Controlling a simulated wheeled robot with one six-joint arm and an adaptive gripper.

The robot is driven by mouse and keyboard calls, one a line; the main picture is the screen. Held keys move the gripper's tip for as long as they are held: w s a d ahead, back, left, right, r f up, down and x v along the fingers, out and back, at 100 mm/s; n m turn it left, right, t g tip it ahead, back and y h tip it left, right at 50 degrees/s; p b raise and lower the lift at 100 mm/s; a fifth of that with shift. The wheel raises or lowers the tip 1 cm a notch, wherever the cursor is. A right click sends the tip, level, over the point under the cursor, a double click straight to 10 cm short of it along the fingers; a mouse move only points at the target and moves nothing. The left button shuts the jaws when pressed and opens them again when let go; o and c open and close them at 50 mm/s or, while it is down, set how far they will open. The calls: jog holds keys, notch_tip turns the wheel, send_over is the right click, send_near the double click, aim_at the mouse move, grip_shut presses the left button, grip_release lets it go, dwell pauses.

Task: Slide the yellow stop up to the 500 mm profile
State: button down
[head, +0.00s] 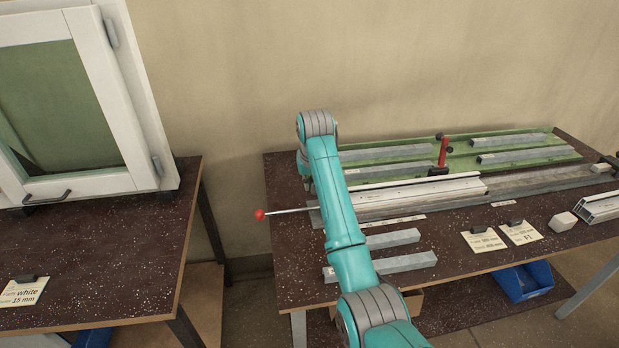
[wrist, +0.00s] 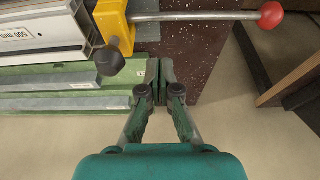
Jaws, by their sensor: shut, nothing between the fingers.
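The yellow stop (wrist: 113,20) shows at the top of the wrist view, with a dark knob (wrist: 108,60) on its near side. A rod runs right from it to a red ball (wrist: 270,15). The white profile labelled 500 mm (wrist: 40,35) ends right beside the stop's left side; I cannot tell if they touch. My gripper (wrist: 159,75) is shut and empty, below and right of the stop, apart from it. In the head view the profile (head: 425,191) lies along the bench and the red ball (head: 260,215) sticks out left; my arm hides the stop.
A green rack (head: 380,154) with several grey bars stands behind the profile, and a red clamp (head: 442,153) stands by it. Loose grey bars (head: 390,266) and cards (head: 483,240) lie in front. A gap separates the bench from the left table (head: 110,250) with a window frame.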

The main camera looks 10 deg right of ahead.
jog(key=shift+d+f, duration=0.1)
jog(key=shift+f, duration=0.15)
jog(key=shift+d, duration=3.25)
jog(key=shift+a, duration=0.1)
jog(key=shift+a+r, duration=0.1)
jog(key=shift+a, duration=0.6)
jog(key=shift+r, duration=3.45)
